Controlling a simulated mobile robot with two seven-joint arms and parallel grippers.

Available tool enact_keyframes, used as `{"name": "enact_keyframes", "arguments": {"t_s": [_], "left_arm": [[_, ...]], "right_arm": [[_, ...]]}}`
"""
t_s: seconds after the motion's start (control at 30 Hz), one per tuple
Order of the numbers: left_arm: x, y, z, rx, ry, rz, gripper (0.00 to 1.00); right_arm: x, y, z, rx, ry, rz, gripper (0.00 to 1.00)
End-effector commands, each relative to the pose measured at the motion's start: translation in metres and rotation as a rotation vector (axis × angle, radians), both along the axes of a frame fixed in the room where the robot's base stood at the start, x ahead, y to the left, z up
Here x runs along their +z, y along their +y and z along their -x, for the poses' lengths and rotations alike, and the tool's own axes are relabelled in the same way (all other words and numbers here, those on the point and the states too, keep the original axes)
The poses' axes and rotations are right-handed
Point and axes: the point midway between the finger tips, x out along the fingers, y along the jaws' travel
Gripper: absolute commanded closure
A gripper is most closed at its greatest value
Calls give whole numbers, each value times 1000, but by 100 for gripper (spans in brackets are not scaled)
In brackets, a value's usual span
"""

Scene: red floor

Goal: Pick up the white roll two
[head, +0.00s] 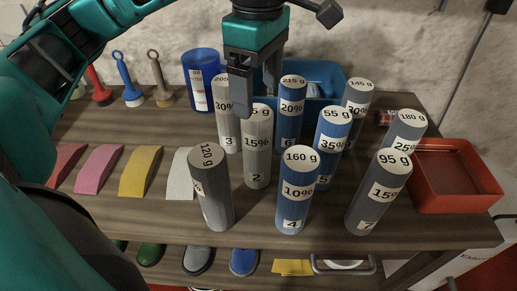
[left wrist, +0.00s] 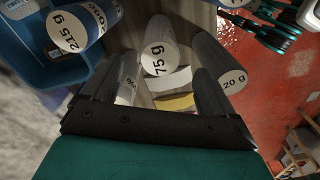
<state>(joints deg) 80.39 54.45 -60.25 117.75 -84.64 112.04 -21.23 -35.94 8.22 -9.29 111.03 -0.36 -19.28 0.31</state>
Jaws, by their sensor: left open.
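The white roll two is a pale grey upright cylinder (head: 257,150) marked 15% and 2, in the middle of the group of rolls on the wooden shelf. In the left wrist view its top (left wrist: 158,50) reads 75 g and lies between the two dark fingers. My left gripper (head: 254,92) points down, open and empty, close above and behind this roll in the head view. One finger hides part of the roll's top there. I cannot tell whether a finger touches it. My right gripper is not in view.
Grey roll 3 (head: 228,125), blue roll 6 (head: 291,120), blue roll 4 (head: 297,195) and a 120 g grey roll (head: 213,190) stand close around. A blue bin (head: 325,80) is behind, a red bin (head: 455,180) at right. Colored strips lie at left.

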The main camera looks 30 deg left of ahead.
Motion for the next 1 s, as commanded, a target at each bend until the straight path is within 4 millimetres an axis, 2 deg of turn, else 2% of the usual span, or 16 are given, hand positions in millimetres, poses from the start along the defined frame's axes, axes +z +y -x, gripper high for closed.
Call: {"name": "enact_keyframes", "arguments": {"t_s": [0.1, 0.33, 0.6, 0.9, 1.0], "left_arm": [[-17, 0, 0, -1, 1, 0, 12], [-34, 1, 1, 0, 1, 0, 12], [-72, 4, 2, -2, 3, 1, 12], [-77, 4, 2, -2, -1, 2, 12], [-77, 4, 2, -2, -1, 2, 21]], "right_arm": [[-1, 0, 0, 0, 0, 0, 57], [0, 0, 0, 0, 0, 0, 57], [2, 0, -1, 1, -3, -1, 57], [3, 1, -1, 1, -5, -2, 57], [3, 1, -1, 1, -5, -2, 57]]}}
